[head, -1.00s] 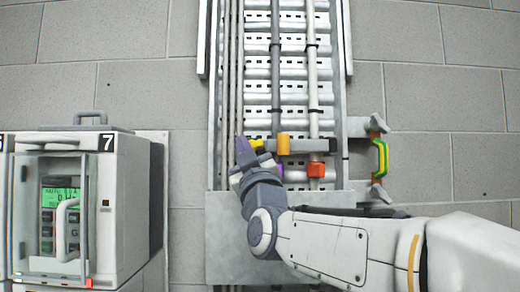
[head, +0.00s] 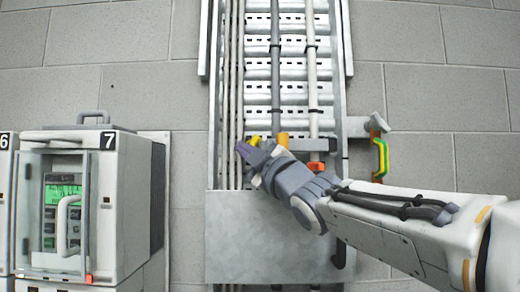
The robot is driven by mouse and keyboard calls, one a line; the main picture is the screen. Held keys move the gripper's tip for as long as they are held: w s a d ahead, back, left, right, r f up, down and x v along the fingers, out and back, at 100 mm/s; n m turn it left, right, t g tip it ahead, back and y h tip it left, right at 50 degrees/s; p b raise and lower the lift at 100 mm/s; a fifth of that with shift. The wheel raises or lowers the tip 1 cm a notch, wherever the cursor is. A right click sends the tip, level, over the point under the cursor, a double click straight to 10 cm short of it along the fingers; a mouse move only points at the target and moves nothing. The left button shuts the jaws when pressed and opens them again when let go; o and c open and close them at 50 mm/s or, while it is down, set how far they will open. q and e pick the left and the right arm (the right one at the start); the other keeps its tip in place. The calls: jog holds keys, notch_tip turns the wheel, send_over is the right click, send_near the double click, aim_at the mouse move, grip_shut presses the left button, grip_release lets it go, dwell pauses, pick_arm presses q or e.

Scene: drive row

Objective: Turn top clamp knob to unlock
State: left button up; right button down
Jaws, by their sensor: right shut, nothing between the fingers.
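A grey clamp bar (head: 312,145) crosses the cable ladder, with a yellow piece (head: 253,140) at its left end and an orange cylinder-like piece (head: 283,139) beside it. I cannot tell for sure which of these is the top clamp knob. My right gripper (head: 252,153) is shut and empty, just below the yellow piece, its fingertips pointing up-left. I cannot tell if it touches that piece. The gripper and wrist hide much of the bar's left part. A lower red-orange piece (head: 317,166) shows just above my forearm. My left gripper is out of view.
Grey and white vertical cables (head: 313,75) run up the ladder. A flat metal panel (head: 265,240) lies below. A cabinet marked 7 (head: 128,200) stands at left. Bare block wall fills the right.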

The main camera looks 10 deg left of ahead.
jog(key=shift+d+f, duration=0.1)
jog(key=shift+f, duration=0.15)
jog(key=shift+w+b, duration=0.1)
jog(key=shift+b, duration=0.2)
dwell(1.0)
